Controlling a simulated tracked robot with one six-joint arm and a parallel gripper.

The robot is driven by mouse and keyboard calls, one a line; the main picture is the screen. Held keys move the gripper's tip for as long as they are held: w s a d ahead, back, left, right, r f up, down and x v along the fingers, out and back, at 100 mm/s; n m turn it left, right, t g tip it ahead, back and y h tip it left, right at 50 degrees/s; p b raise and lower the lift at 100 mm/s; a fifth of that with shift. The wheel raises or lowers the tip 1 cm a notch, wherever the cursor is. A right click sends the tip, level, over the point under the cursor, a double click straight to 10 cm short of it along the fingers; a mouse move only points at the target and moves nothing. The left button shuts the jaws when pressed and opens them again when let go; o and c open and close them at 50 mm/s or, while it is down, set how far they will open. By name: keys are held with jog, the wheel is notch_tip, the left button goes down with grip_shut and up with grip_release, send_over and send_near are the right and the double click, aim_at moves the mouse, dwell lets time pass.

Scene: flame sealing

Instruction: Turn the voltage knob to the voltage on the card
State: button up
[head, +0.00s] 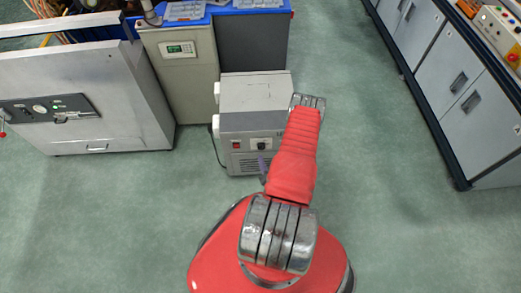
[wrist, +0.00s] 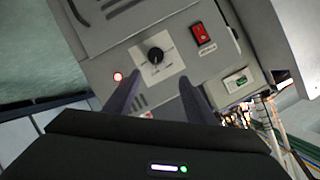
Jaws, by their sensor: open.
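The voltage knob (wrist: 156,54) is a round black knob with a light pointer mark, on a white dial plate (wrist: 148,66) on a grey box (wrist: 112,50). In the head view the knob (head: 262,145) sits on the box's front, beside my arm. My gripper (wrist: 159,78) is open and empty; its two dark fingers point at the panel just below the knob in the wrist view, apart from it as far as I can tell. The dial's figures are too small to read. I cannot make out a voltage card.
A red rocker switch (wrist: 200,33) and a lit red lamp (wrist: 118,76) flank the knob. A grey cabinet with a green display (head: 181,49) stands behind left, and a silver cabinet (head: 95,100) at left. Green floor is clear between.

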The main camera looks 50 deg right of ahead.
aim_at(262, 148)
jog(key=shift+s+a+f+m+h, duration=0.2)
jog(key=shift+s+a+f+m, duration=0.15)
jog(key=shift+s+a, duration=0.25)
jog(key=shift+s+a+f+m+h, duration=0.25)
jog(key=shift+s+a+f, duration=0.15)
jog(key=shift+s+a, duration=0.15)
jog(key=shift+w, duration=0.15)
jog(key=x, duration=1.3)
jog(key=shift+w+d+f, duration=0.1)
jog(key=shift+w+d, duration=0.05)
jog(key=shift+w, duration=0.2)
jog(key=shift+c, duration=0.6)
jog(key=c, duration=0.9)
jog(key=shift+d, duration=0.15)
jog(key=shift+s, duration=0.1)
